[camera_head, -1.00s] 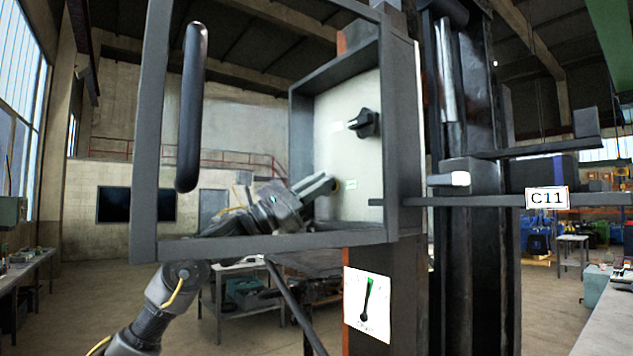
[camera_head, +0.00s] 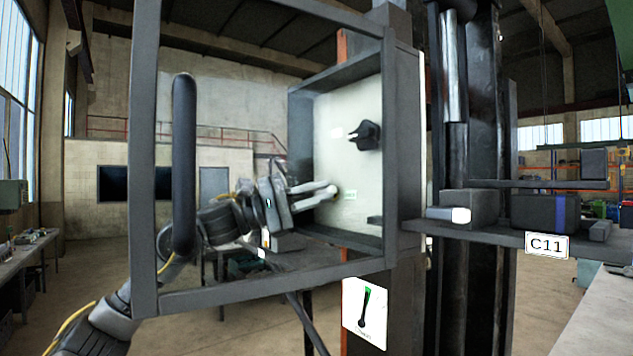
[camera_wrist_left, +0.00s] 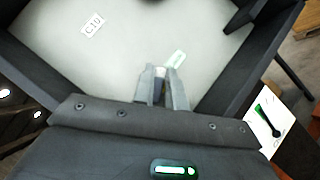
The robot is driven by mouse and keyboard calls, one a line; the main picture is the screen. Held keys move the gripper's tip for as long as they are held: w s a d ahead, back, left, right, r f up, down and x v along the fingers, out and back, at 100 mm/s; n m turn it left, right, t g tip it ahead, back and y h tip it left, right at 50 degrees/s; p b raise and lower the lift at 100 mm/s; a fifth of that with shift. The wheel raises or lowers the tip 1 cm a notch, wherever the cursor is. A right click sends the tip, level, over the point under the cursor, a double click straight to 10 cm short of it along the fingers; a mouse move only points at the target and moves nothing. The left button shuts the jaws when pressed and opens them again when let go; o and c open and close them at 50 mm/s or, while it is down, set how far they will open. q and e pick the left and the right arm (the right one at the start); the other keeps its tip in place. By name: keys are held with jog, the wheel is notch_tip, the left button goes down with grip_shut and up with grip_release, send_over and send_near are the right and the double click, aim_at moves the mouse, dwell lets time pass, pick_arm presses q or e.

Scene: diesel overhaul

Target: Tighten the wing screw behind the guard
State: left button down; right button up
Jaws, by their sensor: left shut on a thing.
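The guard (camera_head: 146,150) is an open dark frame with a long black upright handle (camera_head: 184,160), standing in front of a box with a pale back panel (camera_head: 335,115). My left arm passes behind the frame, and my left gripper (camera_head: 334,191) reaches into the box, its fingertips at the panel's lower part. In the left wrist view my left gripper (camera_wrist_left: 161,78) is closed on a small light piece (camera_wrist_left: 160,72), taken as the wing screw, mostly hidden between the fingers. My right gripper is out of view.
A black knob (camera_head: 366,135) sticks out of the panel above my left fingertips. The box's dark side walls (camera_head: 305,130) stand close around the gripper. A shelf (camera_head: 480,233) with a C11 label (camera_head: 546,245) juts out on the right. A picture card (camera_head: 365,312) hangs below.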

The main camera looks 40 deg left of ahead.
pick_arm(q)
jog(key=shift+s+a+r+m+g+b, duration=0.15)
jog(key=shift+r+m+g+b, duration=0.2)
jog(key=shift+m+b, duration=0.3)
jog(key=shift+f+m+g+y, duration=0.15)
jog(key=shift+m+g+y, duration=0.3)
jog(key=shift+m, duration=0.3)
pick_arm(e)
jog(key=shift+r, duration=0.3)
pick_arm(q)
jog(key=shift+r, duration=0.2)
jog(key=shift+r+m+g+y, duration=0.1)
jog(key=shift+m+g+y, duration=0.4)
jog(key=shift+m, duration=0.5)
jog(key=c, duration=1.3)
grip_release()
jog(key=shift+w+f, duration=0.25)
jog(key=shift+f, duration=0.1)
jog(key=shift+o, duration=0.2)
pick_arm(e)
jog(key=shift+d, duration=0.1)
pick_arm(q)
jog(key=shift+s+f, duration=0.1)
